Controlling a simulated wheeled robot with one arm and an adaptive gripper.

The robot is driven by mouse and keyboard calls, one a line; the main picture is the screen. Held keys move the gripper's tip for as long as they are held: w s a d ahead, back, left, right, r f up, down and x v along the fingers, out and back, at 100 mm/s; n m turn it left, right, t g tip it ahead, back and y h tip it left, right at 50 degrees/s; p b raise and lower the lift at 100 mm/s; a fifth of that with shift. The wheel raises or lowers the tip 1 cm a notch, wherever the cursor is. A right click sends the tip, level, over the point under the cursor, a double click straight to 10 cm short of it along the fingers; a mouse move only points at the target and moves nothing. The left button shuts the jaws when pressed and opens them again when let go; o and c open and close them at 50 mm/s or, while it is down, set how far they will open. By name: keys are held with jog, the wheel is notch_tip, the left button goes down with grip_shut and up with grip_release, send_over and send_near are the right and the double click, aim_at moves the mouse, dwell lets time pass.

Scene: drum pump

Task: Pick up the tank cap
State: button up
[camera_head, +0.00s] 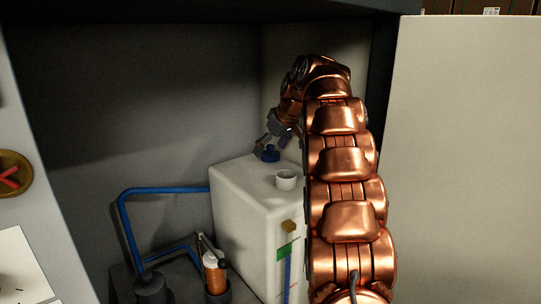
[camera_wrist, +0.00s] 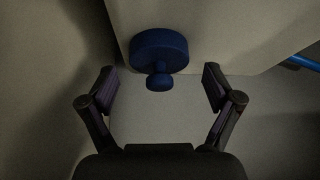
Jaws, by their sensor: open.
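The blue tank cap (camera_head: 270,154) sits on top of the white tank (camera_head: 245,185), near its back edge. In the wrist view the cap (camera_wrist: 159,50) is a dark blue disc with a small round knob. It lies ahead of the fingertips, centred between them. My gripper (camera_head: 279,140) is right above and beside the cap in the head view.
A blue hose (camera_head: 160,191) runs from the tank's left side down to a dark fitting (camera_head: 150,286). An orange and white bottle-like item (camera_head: 213,268) stands left of the tank. Cabinet walls enclose the left and back. A pale panel (camera_head: 465,150) fills the right.

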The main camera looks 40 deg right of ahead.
jog(key=shift+c, duration=0.2)
jog(key=c, duration=1.3)
